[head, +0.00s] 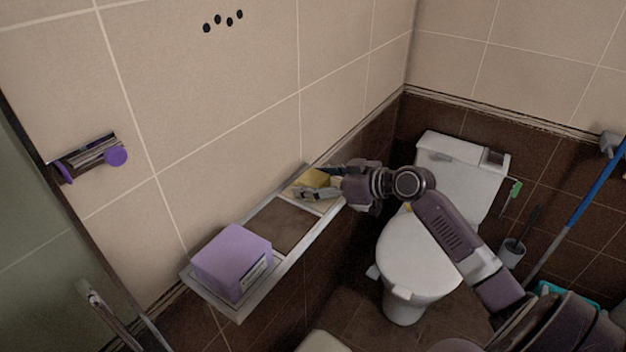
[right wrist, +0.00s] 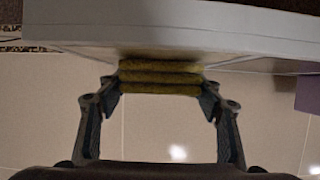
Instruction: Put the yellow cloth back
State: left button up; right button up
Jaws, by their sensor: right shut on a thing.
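The yellow cloth (head: 315,178) is at the far end of a pale grey wall shelf (head: 284,245). My right gripper (head: 318,184) is shut on it, reaching in from the right. In the right wrist view the folded cloth (right wrist: 160,76) shows as stacked layers between the two fingertips (right wrist: 160,88). It is up against the flat pale face of the shelf (right wrist: 220,38) there, and it seems to touch it. The fingers hide part of the cloth in the head view. My left gripper is not in view.
A purple box (head: 232,261) stands on the shelf's near end. The middle section, brown between pale bars, is clear. A white toilet (head: 418,255) stands right of the shelf, under my right arm. A metal holder with purple ends (head: 88,158) is on the left wall.

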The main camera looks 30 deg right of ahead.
jog(key=shift+f, duration=0.1)
jog(key=o, duration=1.1)
jog(key=shift+o, duration=0.2)
jog(key=shift+r, duration=0.3)
jog(key=b+v, duration=0.2)
jog(key=v, duration=1)
jog(key=shift+b, duration=0.4)
